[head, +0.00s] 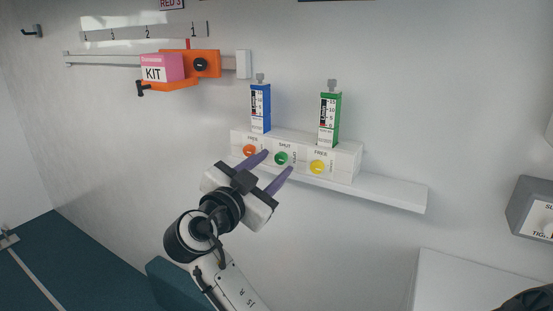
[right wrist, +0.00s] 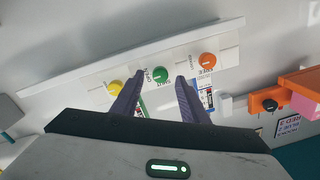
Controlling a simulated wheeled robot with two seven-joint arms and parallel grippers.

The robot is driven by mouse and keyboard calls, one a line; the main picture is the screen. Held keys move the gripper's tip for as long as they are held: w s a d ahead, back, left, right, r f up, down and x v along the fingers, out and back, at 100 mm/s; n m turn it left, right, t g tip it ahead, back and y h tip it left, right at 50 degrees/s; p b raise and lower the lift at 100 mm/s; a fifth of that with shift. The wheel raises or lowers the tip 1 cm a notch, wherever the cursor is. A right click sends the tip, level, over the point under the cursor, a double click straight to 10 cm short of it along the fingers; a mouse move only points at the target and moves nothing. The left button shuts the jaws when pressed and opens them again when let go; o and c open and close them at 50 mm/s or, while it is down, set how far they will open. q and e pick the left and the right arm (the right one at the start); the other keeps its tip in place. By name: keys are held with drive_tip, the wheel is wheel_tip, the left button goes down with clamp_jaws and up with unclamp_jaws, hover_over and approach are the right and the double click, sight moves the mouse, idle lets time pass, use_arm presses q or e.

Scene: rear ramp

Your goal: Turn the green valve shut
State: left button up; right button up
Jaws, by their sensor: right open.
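The green valve (head: 281,158) is a round knob in the middle of a white block on the wall, between an orange knob (head: 249,150) and a yellow knob (head: 317,167). A label reading SHUT is above it, with another small label to its right. My right gripper (head: 277,162) is open, its two purple fingers pointing at the block. In the right wrist view the green valve (right wrist: 160,74) shows between the fingertips (right wrist: 160,76). I cannot tell whether they touch it, nor read its pointer clearly. My left gripper is not in view.
Blue (head: 260,108) and green (head: 329,119) gauges stand on the block (head: 345,162). A white shelf (head: 395,192) runs to the right. An orange carriage (head: 205,64) with a pink KIT box (head: 162,68) is on a rail at upper left. A grey box (head: 535,208) is at right.

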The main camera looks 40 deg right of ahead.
sight(282, 157)
drive_tip(key=shift+x, duration=1.25)
clamp_jaws()
